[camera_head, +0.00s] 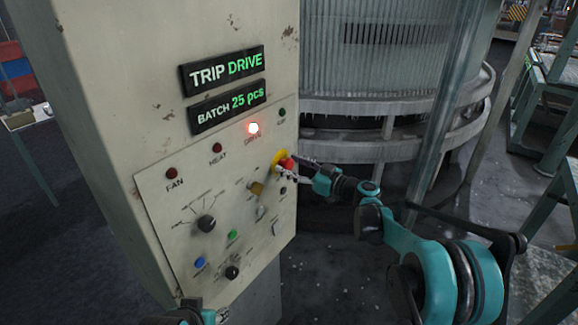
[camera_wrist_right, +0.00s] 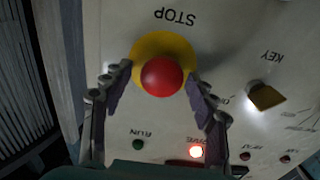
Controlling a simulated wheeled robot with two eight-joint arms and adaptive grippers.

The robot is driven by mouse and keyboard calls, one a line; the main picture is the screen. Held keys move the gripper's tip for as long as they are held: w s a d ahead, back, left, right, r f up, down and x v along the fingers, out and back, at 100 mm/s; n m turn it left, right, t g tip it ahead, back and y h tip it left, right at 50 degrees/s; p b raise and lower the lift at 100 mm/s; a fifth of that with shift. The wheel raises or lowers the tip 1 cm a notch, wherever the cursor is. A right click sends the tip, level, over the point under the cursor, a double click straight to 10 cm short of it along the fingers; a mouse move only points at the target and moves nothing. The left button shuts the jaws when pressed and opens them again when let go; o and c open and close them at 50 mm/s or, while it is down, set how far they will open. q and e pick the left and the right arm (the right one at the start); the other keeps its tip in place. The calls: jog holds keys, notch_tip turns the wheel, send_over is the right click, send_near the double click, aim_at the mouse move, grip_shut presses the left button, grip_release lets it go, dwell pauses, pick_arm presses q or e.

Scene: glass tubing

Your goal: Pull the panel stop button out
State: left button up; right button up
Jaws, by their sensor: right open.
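The stop button is a red mushroom head (camera_wrist_right: 162,76) on a yellow round base (camera_wrist_right: 179,44), under the word STOP in the right wrist view. It also shows in the head view (camera_head: 288,165), at the panel's right part. My right gripper (camera_wrist_right: 155,92) is open, with one finger on each side of the red head; I cannot tell whether they touch it. In the head view my right gripper (camera_head: 293,168) reaches the button from the right and partly hides it. A small part of my left arm shows at the bottom edge; its gripper jaws are not visible.
The panel (camera_head: 160,205) carries a lit red DRIVE lamp (camera_head: 253,128), unlit FAN and HEAT lamps, a key switch (camera_head: 257,188), a black rotary knob (camera_head: 206,223), and green (camera_head: 232,235) and blue (camera_head: 199,263) buttons.

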jog(key=shift+w+a+r, duration=0.1)
jog(key=shift+w+a, duration=0.1)
jog(key=shift+a, duration=0.25)
grip_shut()
jog(key=shift+v, duration=0.8)
jog(key=shift+c, duration=0.7)
grip_release()
jog(key=shift+o, duration=0.7)
jog(key=shift+d, duration=0.1)
